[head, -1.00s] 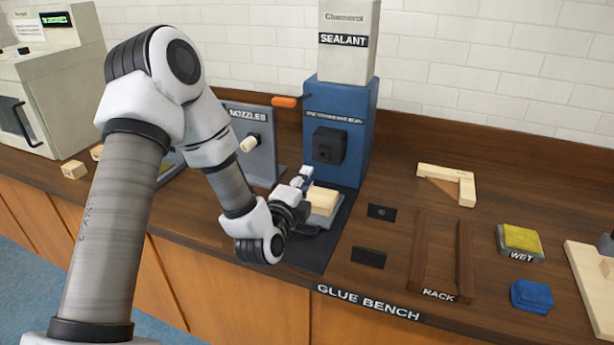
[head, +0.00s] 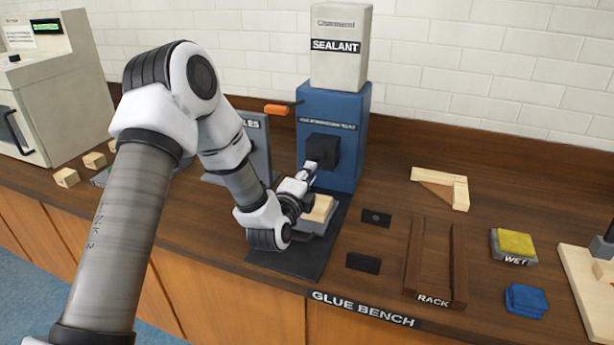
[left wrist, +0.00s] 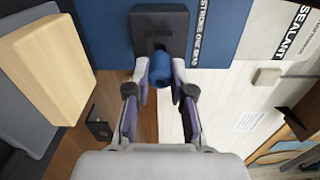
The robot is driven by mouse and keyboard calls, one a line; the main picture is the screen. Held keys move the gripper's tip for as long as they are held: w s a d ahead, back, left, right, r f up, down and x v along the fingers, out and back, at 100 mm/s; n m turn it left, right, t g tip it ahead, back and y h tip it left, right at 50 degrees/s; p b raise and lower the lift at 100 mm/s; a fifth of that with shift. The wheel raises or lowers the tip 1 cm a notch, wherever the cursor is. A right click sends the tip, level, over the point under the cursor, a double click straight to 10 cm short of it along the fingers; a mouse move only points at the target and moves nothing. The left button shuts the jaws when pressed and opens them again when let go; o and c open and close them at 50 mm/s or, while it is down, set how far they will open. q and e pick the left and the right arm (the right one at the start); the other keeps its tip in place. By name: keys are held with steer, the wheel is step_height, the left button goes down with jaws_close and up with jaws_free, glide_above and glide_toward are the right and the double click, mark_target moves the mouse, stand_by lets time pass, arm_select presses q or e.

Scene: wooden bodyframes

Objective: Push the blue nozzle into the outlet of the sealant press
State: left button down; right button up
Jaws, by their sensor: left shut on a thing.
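The sealant press (head: 349,175) is a blue column with a white sealant box on top. Its black outlet block (head: 322,150) sticks out of the front, and it also shows at the top of the left wrist view (left wrist: 160,25). My left gripper (left wrist: 160,74) is shut on the blue nozzle (left wrist: 160,66), with a fingertip on each side. The nozzle's far end points at the outlet block and overlaps its lower part in the picture. I cannot tell whether it touches or is inside. In the head view the gripper (head: 308,172) is right below and in front of the outlet.
A pale wooden block (head: 319,207) sits on a grey stand under the outlet. An orange-tipped lever (head: 277,110) sticks out left of the press. The grey nozzle board (head: 258,145) stands behind my arm. A rack (head: 436,265) and a joined wooden frame (head: 442,187) lie to the right.

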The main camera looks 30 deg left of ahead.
arm_select(q)
steer(key=shift+p, duration=0.45)
stand_by(1.1)
steer(key=shift+x, duration=1.25)
steer(key=c, duration=0.9)
jaws_free()
steer(key=shift+w, duration=0.1)
steer(key=shift+c, duration=0.2)
steer(key=v, duration=1.2)
